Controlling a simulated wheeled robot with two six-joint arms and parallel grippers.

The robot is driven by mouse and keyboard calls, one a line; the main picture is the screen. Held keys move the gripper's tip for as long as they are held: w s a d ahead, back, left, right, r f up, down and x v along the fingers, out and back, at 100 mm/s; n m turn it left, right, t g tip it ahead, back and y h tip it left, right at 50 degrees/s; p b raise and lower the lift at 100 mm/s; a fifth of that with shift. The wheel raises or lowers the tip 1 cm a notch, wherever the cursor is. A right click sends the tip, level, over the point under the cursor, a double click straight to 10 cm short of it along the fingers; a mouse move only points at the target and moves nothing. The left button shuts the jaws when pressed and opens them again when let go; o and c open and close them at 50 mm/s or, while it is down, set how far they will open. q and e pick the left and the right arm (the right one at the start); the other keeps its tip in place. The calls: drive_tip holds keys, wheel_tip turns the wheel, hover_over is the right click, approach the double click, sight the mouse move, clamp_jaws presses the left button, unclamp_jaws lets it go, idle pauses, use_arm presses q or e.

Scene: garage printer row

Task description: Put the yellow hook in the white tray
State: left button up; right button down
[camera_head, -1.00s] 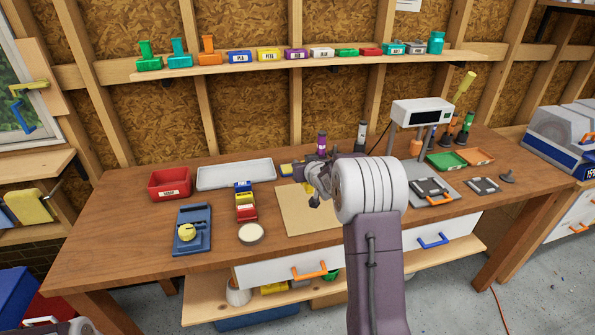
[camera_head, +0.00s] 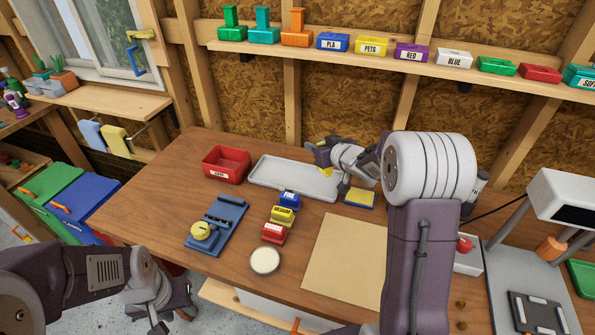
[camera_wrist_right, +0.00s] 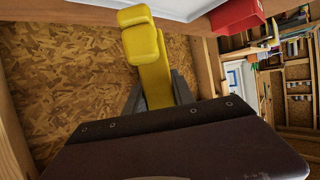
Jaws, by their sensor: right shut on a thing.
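The yellow hook (camera_wrist_right: 148,62) is between the fingers of my right gripper (camera_wrist_right: 156,92) in the right wrist view. In the head view my right gripper (camera_head: 326,152) is over the back right end of the white tray (camera_head: 262,172), and a bit of the yellow hook (camera_head: 321,157) shows at its tip. The hook is held above the tray; its exact height is hard to tell. The tray is shallow and looks empty where visible. It also shows at the top of the wrist view (camera_wrist_right: 185,6). My left gripper (camera_head: 165,312) is low at the left, off the bench, its fingers unclear.
A red bin (camera_head: 226,165) stands left of the tray. Blue, yellow and red small boxes (camera_head: 282,215), a blue fixture (camera_head: 216,224) and a round white lid (camera_head: 265,261) lie in front. A yellow-and-blue pad (camera_head: 359,198) lies right of the tray. The tan mat (camera_head: 345,260) is clear.

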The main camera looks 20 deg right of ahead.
drive_tip(key=w+a+f, duration=0.2)
drive_tip(key=w+f, duration=0.1)
drive_tip(key=w+a+f+b, duration=0.1)
drive_tip(key=w+a+f, duration=0.1)
drive_tip(key=w+f, duration=0.1)
drive_tip(key=w+a+f, duration=0.2)
drive_tip(key=w+f, duration=0.2)
drive_tip(key=shift+f, duration=0.35)
use_arm(q)
drive_tip(key=shift+a+f, duration=0.25)
drive_tip(key=shift+f, duration=0.45)
use_arm(e)
drive_tip(key=shift+w, duration=0.2)
drive_tip(key=shift+f, duration=0.1)
drive_tip(key=shift+s+f+b, duration=0.1)
drive_tip(key=shift+b, duration=0.25)
use_arm(q)
drive_tip(key=shift+f, duration=0.15)
use_arm(e)
drive_tip(key=c, duration=1.1)
unclamp_jaws()
drive_tip(key=shift+o, duration=0.2)
